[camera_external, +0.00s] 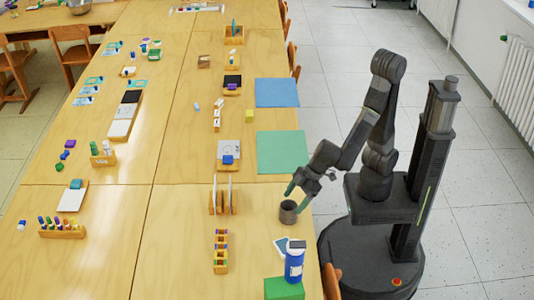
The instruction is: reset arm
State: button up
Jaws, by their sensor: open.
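My gripper (299,191) is open and points down at the right edge of the long wooden table (180,220). It is just above a small dark grey cup (288,212), with its fingers close to the rim. I cannot tell whether a fingertip touches the cup or reaches inside it. My arm is bent, with its elbow raised high above my base, which stands on the floor beside the table.
Near the cup are a blue bottle (294,262), a green block (284,289), a wooden rack with upright panels (222,197) and a small wooden holder (220,252). Green (282,152) and blue (277,93) sheets lie farther back. Floor to the right is clear.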

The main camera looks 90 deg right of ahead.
aim_at(286, 215)
jog(key=p+v, duration=0.1)
jog(key=v, duration=0.5)
jog(key=b+x, duration=0.5)
jog(key=x, duration=0.8)
jog(key=shift+s+f, duration=0.1)
jog(key=shift+f, duration=0.25)
notch_tip(286, 215, up, 12)
jog(key=p, duration=0.8)
jog(key=w+a+f+m+h+p, duration=0.1)
jog(key=w+a+p, duration=0.4)
jog(key=a, duration=0.7)
jog(key=w+a+m+p, duration=0.1)
jog(key=w+a+p, duration=0.2)
jog(key=w+a, duration=0.65)
jog(key=s+f, duration=0.1)
jog(key=f, duration=0.1)
jog(key=a+f, duration=0.1)
jog(key=f, duration=0.1)
jog(key=s+a+f, duration=0.1)
jog(key=f, duration=0.2)
jog(key=shift+s+a+f, duration=0.1)
jog(key=shift+s, duration=0.2)
